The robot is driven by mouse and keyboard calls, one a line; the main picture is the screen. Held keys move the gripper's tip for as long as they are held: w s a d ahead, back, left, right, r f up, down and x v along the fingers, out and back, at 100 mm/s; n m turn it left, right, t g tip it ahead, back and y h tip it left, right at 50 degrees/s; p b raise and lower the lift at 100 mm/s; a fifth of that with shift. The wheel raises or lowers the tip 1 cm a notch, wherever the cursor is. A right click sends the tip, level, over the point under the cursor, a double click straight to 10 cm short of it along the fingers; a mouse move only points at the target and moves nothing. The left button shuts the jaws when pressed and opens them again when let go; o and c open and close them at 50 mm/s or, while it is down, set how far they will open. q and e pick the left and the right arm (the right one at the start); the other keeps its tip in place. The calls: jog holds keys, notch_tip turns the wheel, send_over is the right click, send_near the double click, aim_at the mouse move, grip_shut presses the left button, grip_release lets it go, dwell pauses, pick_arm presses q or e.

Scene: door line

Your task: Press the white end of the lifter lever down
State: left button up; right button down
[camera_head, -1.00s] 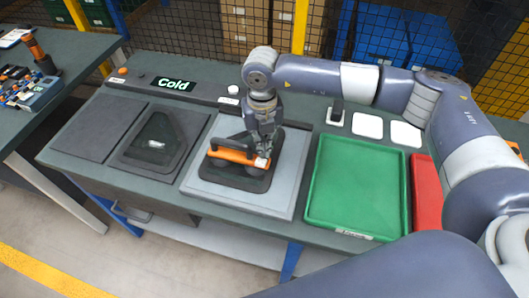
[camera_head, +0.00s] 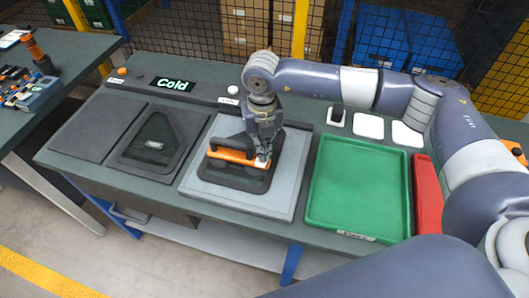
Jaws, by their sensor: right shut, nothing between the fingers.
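The lifter lever (camera_head: 232,155) is an orange bar on a dark lifter with a black handle, lying on a grey plate (camera_head: 210,192) in the middle of the bench. Its white end (camera_head: 260,163) is at the right end of the bar. My right gripper (camera_head: 263,158) points down at the white end with its fingers shut and partly hides it. The fingertips look to be touching or just above it; I cannot tell which. My left gripper is not in view.
A green tray (camera_head: 312,214) stands right of the plate, with a red tray (camera_head: 428,196) beyond it. A dark triangular part (camera_head: 152,148) lies in a fixture to the left. A "Cold" display (camera_head: 173,84) and a white button (camera_head: 233,90) sit behind.

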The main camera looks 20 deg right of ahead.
jog(key=shift+f+b, duration=0.7)
jog(key=shift+f, duration=0.15)
jog(key=shift+s+r, duration=0.1)
dwell(0.3)
jog(key=shift+r+p, duration=0.6)
jog(key=shift+r, duration=0.3)
jog(key=shift+r+p, duration=1.1)
jog(key=shift+r, duration=1.45)
